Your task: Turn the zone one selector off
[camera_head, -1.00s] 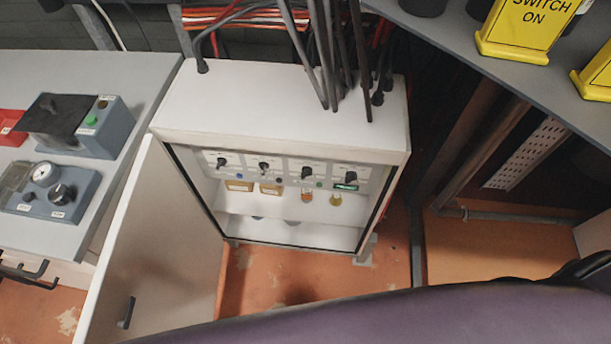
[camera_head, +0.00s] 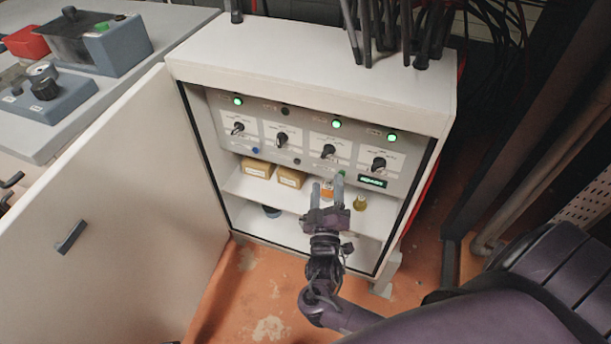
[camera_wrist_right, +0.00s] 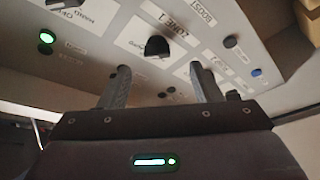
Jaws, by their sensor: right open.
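The control panel (camera_head: 305,143) inside the open white cabinet has a row of black rotary selectors. They are the far left selector (camera_head: 238,128), second (camera_head: 282,138), third (camera_head: 329,151) and far right selector (camera_head: 379,164). Their labels are too small to read in the head view. In the right wrist view, an upside-down label resembling "ZONE 1" (camera_wrist_right: 172,30) lies near a black selector (camera_wrist_right: 157,46). My right gripper (camera_head: 328,182) is open and empty, below the third selector in the head view. In the wrist view its fingers (camera_wrist_right: 160,72) are spread below that black selector, with no visible contact.
Three green lamps (camera_head: 336,124) are lit above the selectors. Two tan boxes (camera_head: 291,178) and a small yellow bottle (camera_head: 360,203) stand on the cabinet shelf (camera_head: 235,185). The open door (camera_head: 120,225) fills the left. A bench with grey equipment (camera_head: 110,45) lies beyond it.

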